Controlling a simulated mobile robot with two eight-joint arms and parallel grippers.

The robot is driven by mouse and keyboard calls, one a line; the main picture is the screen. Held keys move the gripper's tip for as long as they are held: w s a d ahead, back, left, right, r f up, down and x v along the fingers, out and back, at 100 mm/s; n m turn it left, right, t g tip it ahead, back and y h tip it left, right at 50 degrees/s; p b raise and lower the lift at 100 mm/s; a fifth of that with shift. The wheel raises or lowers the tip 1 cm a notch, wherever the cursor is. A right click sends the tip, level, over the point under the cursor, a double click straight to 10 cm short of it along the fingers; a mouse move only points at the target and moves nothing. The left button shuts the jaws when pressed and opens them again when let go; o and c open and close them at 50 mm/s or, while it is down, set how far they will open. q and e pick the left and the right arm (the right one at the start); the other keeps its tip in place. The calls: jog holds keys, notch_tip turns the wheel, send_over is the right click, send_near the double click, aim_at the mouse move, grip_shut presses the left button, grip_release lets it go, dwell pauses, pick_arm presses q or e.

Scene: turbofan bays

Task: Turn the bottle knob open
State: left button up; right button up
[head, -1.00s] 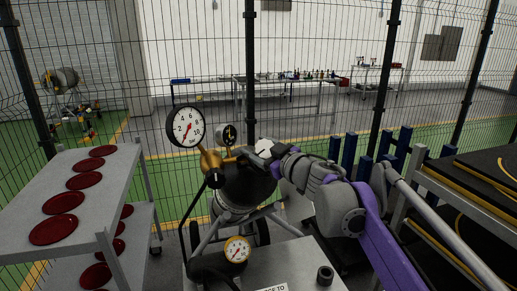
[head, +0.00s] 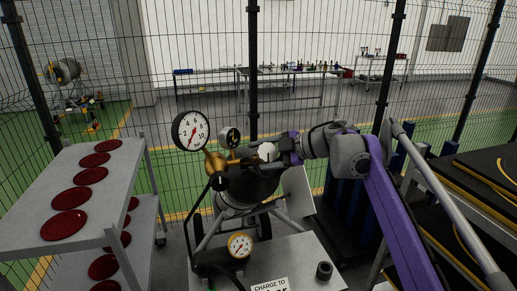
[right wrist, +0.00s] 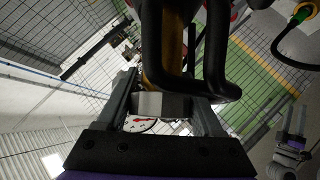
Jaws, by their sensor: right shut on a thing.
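The dark gas bottle (head: 245,185) stands on its wheeled cart, with brass fittings and gauges at its top. A pale, whitish knob (head: 267,152) sits at the right of the brass fitting. My right gripper (head: 277,150) reaches it from the right and is shut on it. In the right wrist view a pale block, which looks like the knob (right wrist: 160,104), lies between the two fingers of the gripper (right wrist: 162,98). Dark curved bars hide part of that view. How far the knob is turned cannot be told.
A third gauge (head: 239,245) sits lower on the cart (head: 285,260). A shelf trolley (head: 120,170) with red discs is at left. A mesh fence stands behind.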

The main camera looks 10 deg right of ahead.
aim_at(275, 151)
pick_arm(q)
jog(key=shift+w+r+p, duration=0.25)
jog(key=shift+r, duration=0.25)
jog(key=shift+w+r+p, duration=0.2)
jog(key=shift+w+r, duration=0.05)
jog(key=shift+r, duration=0.2)
pick_arm(e)
jog(key=shift+s+n+g, duration=0.1)
jog(key=shift+n+g, duration=0.8)
jog(key=shift+n, duration=0.1)
pick_arm(q)
jog(key=shift+r, duration=0.1)
pick_arm(e)
jog(key=shift+f+h, duration=0.15)
jog(key=shift+h, duration=0.15)
jog(key=o, duration=1.4)
jog(key=shift+c, duration=0.2)
jog(key=v, duration=1.1)
jog(key=shift+f, duration=0.1)
